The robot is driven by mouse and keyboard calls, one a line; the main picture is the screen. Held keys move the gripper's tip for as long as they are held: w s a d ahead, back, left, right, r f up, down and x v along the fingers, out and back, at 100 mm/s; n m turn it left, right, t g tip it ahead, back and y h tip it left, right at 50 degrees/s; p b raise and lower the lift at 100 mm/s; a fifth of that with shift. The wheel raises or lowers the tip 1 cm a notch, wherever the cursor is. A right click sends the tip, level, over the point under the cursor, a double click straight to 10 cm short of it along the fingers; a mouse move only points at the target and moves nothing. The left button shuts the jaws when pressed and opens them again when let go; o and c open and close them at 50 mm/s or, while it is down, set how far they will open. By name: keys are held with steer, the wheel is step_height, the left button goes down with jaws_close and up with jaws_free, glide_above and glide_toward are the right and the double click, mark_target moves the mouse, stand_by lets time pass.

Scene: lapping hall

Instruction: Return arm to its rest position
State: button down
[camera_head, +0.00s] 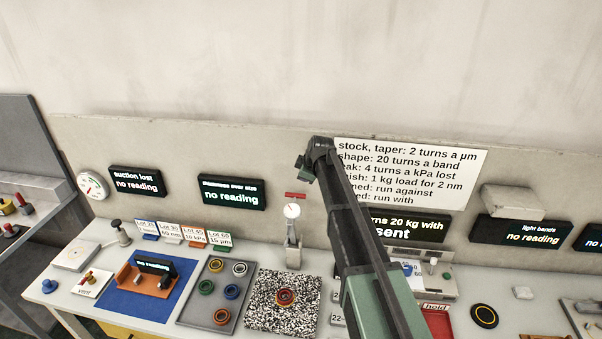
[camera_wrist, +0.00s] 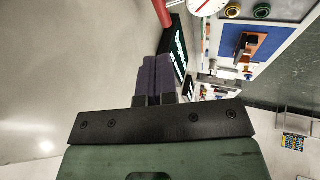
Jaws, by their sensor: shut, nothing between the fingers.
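My arm rises from the lower right of the head view, across the bench, to its end in front of the back wall. My gripper (camera_head: 304,166) is small and partly hidden there, above the dial gauge stand (camera_head: 293,240). In the wrist view my gripper (camera_wrist: 157,62) shows two dark fingers lying together, shut with nothing between them. They are clear of the bench. A red bar (camera_wrist: 162,12) and the white dial (camera_wrist: 205,4) are close by at the top of the wrist view. No marker of a rest position shows.
A black display (camera_head: 232,192) hangs on the back panel left of my gripper. A white text board (camera_head: 410,170) is behind my arm. The bench holds a blue mat (camera_head: 115,302), a ring tray (camera_head: 183,318) and a speckled plate (camera_head: 255,325). The upper wall area is clear.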

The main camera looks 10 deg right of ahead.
steer(key=s+a+f+m+g+b, duration=0.1)
steer(key=s+f+m+g+b, duration=0.1)
steer(key=s+f+m+b, duration=0.2)
steer(key=s+a+f+m+g+h+b, duration=0.1)
steer(key=s+f+m+b, duration=0.3)
steer(key=s+f+b, duration=0.6)
steer(key=s+a+f+m+g+h+b, duration=0.1)
steer(key=s+f+m+b, duration=0.3)
steer(key=s, duration=2)
steer(key=shift+a+f+m+g+b, duration=0.4)
steer(key=shift+a+f+g+b, duration=0.35)
steer(key=shift+f+b, duration=1.55)
steer(key=shift+d+f+p, duration=0.1)
steer(key=shift+f+p, duration=0.45)
steer(key=shift+p, duration=0.05)
